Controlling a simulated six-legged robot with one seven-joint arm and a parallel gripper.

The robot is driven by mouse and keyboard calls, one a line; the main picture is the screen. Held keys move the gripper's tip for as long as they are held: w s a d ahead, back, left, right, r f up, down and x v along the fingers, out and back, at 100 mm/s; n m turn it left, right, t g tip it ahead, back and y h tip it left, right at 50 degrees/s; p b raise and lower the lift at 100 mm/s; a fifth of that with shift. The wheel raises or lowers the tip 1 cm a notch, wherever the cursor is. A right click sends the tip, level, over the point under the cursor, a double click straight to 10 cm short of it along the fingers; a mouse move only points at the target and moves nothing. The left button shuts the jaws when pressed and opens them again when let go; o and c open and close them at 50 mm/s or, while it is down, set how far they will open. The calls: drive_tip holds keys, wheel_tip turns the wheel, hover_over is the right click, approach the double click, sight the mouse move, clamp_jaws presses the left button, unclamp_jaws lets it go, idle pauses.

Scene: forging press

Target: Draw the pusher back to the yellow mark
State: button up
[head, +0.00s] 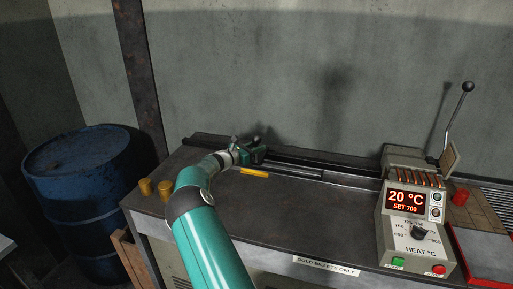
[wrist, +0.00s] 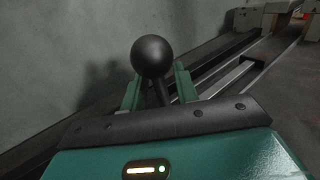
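The pusher's handle, a black ball knob (wrist: 152,57) on a dark stem, stands in the middle of the wrist view. My gripper (wrist: 160,84) has one green finger on each side of the stem, below the ball. A gap shows between the fingers and the stem, so the fingers look open around it. In the head view my gripper (head: 256,152) is over the left part of the rail and largely hides the handle. The yellow mark (head: 254,172) is a short bar on the bench top, just in front of my gripper. The pusher's lower part is hidden.
The rail (head: 310,165) runs right along the bench's back to the heater (head: 408,215), reading 20 °C, set 700. Brass billets (head: 145,187) stand at the bench's left end. A lever (head: 455,120) rises behind the heater. A blue drum (head: 85,175) stands left.

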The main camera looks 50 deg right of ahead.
drive_tip(key=w+a, duration=0.1)
drive_tip(key=a, duration=1.2)
drive_tip(key=shift+w+a, duration=0.3)
drive_tip(key=shift+a, duration=0.05)
drive_tip(key=s+a+r+m+t+y, duration=0.2)
drive_tip(key=s+a+m+y, duration=0.3)
drive_tip(key=s+a, duration=0.6)
drive_tip(key=s+a+r+m+t+y, duration=0.3)
drive_tip(key=s+a+r+m+y, duration=0.2)
drive_tip(key=s+a, duration=0.7)
drive_tip(key=s+a+r+m+t+y, duration=0.2)
drive_tip(key=s+a+r+m+y, duration=0.2)
drive_tip(key=s+a, duration=0.8)
drive_tip(key=a+m+y, duration=0.2)
drive_tip(key=a+y, duration=0.1)
drive_tip(key=a, duration=0.2)
drive_tip(key=shift+s+a+m+t+y, duration=0.15)
drive_tip(key=shift+a+m+t+y, duration=0.15)
drive_tip(key=shift+a+t+y, duration=0.1)
drive_tip(key=shift+d, duration=0.2)
